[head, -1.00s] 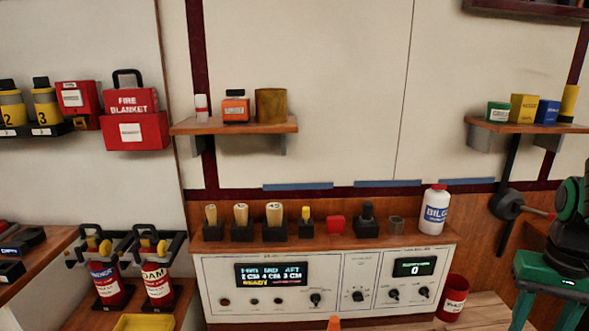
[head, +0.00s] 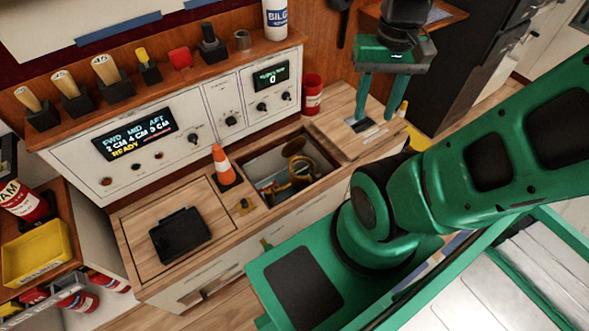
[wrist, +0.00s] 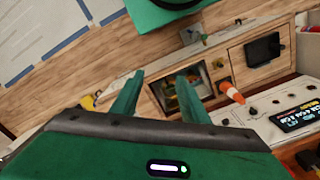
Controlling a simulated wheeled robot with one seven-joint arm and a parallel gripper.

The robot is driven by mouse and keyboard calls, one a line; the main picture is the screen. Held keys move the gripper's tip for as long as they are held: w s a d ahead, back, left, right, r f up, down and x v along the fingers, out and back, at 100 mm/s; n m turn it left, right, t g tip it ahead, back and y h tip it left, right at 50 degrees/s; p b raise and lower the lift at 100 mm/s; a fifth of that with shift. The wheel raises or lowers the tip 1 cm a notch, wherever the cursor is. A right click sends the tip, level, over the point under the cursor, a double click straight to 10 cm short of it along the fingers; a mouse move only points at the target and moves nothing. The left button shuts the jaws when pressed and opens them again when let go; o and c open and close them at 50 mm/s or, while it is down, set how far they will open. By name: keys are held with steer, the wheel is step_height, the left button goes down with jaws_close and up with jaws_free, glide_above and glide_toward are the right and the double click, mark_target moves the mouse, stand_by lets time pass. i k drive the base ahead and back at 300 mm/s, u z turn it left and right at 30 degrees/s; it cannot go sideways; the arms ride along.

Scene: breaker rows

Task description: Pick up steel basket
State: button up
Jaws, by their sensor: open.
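A small grey cylinder (head: 242,39) stands on the wooden shelf above the control panel in the head view, between a black plug-like piece and the white bilge bottle. It may be the steel basket, but it is too small to be sure. My gripper (head: 374,118) is open with nothing between its fingers. It hangs above the wooden counter, right of the red cup and to the right of the grey cylinder. In the wrist view my gripper (wrist: 160,78) shows two spread fingers, with the counter and its hatch beyond. The grey cylinder is not discernible there.
An open hatch (head: 285,170) in the counter holds brass-coloured parts. An orange cone (head: 224,165) and a black tablet-like object (head: 180,235) are left of it. A red cup (head: 312,94) stands by the panel (head: 165,125). Wooden-handled plugs and a white bottle (head: 275,18) line the shelf.

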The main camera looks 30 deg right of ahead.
mark_target(300, 168)
steer(key=k, duration=0.5)
steer(key=z, duration=0.7)
steer(key=i, duration=0.4)
steer(key=u, duration=0.25)
